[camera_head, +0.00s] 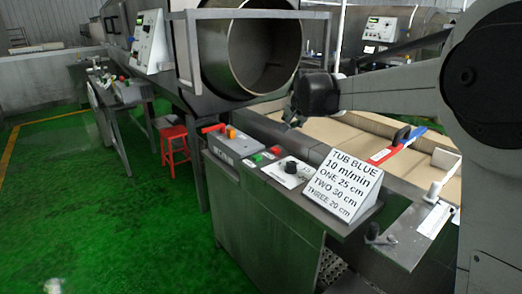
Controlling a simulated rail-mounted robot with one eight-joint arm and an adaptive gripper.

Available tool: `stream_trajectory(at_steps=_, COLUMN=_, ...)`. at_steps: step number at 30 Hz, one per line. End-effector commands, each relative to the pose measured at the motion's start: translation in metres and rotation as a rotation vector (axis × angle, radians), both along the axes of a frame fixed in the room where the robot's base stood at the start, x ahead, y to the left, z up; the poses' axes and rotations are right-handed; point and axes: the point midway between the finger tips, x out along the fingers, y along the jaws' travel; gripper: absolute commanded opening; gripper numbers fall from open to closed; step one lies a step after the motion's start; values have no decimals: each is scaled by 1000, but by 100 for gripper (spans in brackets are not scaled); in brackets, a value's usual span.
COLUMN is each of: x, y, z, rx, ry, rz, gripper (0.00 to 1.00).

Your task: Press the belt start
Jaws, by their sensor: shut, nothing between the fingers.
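A sloped control panel (236,147) sits on the grey machine in the middle of the view. It carries a green button (257,158), a red button (275,150) and a black knob (291,166) on a white plate. No label naming the belt start is readable. My gripper (290,124) is shut and empty. It appears above and behind the red button, pointing down, apart from the buttons. The tan belt (350,142) runs behind the panel.
A white sign (342,184) reading "TUB BLUE 10 m/min" stands right of the knob. A large drum (262,57) is behind. A red stool (174,143) stands left; green floor there is clear.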

Motion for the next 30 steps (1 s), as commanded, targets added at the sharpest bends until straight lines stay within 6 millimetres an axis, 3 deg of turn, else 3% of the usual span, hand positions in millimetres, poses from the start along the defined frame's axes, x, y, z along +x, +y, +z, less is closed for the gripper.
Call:
stream_trajectory(at_steps=1, x=18, y=11, z=-2, rx=12, ry=-1, rz=-3, gripper=0)
stream_trajectory(at_steps=6, x=70, y=44, z=-21, rx=60, ry=-6, rz=-25, gripper=0)
stream_trajectory(at_steps=15, x=140, y=101, z=-71, rx=142, ry=-9, rz=-60, gripper=0)
stream_trajectory(at_steps=22, x=165, y=127, z=-100, rx=179, ry=-9, rz=-76, gripper=0)
stream_trajectory(at_steps=30, x=170, y=132, z=-108, rx=189, ry=-9, rz=-81, gripper=0)
